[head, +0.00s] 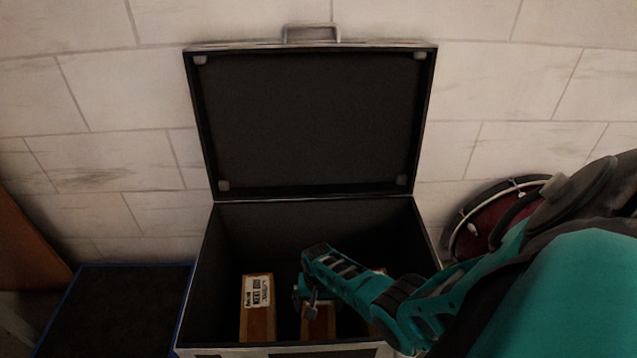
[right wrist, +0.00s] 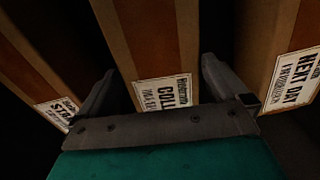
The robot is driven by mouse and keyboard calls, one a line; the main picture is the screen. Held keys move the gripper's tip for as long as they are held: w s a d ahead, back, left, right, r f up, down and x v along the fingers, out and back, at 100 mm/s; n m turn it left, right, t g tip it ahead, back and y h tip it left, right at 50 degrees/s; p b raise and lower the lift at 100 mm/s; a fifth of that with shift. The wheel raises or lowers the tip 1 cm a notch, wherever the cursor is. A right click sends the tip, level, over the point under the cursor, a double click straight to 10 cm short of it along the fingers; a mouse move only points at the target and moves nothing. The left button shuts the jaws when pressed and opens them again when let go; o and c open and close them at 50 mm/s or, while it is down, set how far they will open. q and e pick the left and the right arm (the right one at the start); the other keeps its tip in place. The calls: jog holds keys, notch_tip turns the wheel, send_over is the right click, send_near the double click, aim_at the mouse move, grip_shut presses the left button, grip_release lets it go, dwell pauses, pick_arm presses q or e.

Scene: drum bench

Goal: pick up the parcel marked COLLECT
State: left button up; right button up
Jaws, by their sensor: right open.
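In the head view the middle parcel (head: 318,326) stands in the case, partly hidden under my right gripper (head: 309,296), and appears to be the same one. My left gripper is not in view.
A NEXT DAY parcel (right wrist: 292,50) stands on one side, also seen in the head view (head: 257,320). A parcel labelled "STA" or similar (right wrist: 35,60) stands on the other, mostly behind my arm. The open black case (head: 208,275) has walls close around them. A drum (head: 480,225) is at right.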

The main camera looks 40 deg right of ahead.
jog(key=shift+r, duration=0.1)
jog(key=c, duration=1.6)
